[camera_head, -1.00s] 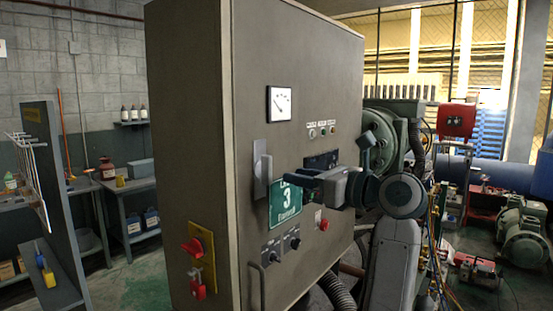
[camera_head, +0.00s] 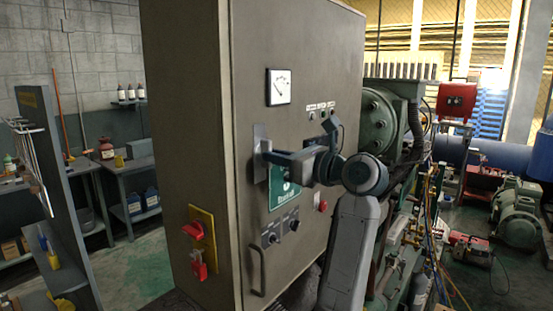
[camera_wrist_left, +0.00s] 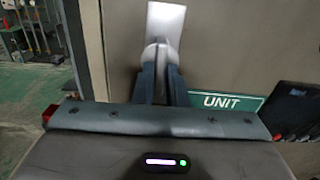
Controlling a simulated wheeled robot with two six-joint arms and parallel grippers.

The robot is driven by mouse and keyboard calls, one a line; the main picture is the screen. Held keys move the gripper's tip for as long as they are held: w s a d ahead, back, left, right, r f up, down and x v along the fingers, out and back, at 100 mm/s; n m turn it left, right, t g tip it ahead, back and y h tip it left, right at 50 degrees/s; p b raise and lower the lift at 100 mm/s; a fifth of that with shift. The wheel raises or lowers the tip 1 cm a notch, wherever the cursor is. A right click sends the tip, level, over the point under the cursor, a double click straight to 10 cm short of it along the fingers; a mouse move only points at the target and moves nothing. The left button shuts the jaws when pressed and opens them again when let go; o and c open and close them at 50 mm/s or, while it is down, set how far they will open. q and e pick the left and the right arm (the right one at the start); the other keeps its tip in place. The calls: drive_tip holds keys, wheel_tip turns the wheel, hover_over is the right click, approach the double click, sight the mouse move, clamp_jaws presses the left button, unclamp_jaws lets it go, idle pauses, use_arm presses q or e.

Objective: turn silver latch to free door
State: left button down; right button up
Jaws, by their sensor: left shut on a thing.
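The silver latch (camera_head: 259,134) is on the front door (camera_head: 310,60) of a tall grey-brown cabinet, near the door's left edge. My left gripper (camera_head: 268,155) reaches in from the right and is shut on the latch. In the left wrist view, the closed dark fingers (camera_wrist_left: 160,84) meet the lower part of the pale, roughly upright latch (camera_wrist_left: 165,22). The fingers hide part of the latch. The door looks closed. My right gripper is not in view.
A green unit sign (camera_head: 284,192), a gauge (camera_head: 279,86), dark knobs and a door handle (camera_head: 256,272) are on the door. A red switch (camera_head: 195,231) with a red padlock is on the cabinet's side. Green machinery (camera_head: 385,115) stands close at the right.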

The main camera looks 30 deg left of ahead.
use_arm(q)
drive_tip(key=shift+n+b, duration=2.1)
drive_tip(key=shift+b, duration=0.9)
drive_tip(key=n+b, duration=0.4)
drive_tip(key=b, duration=0.1)
drive_tip(key=shift+n, duration=0.3)
drive_tip(key=shift+f, duration=0.1)
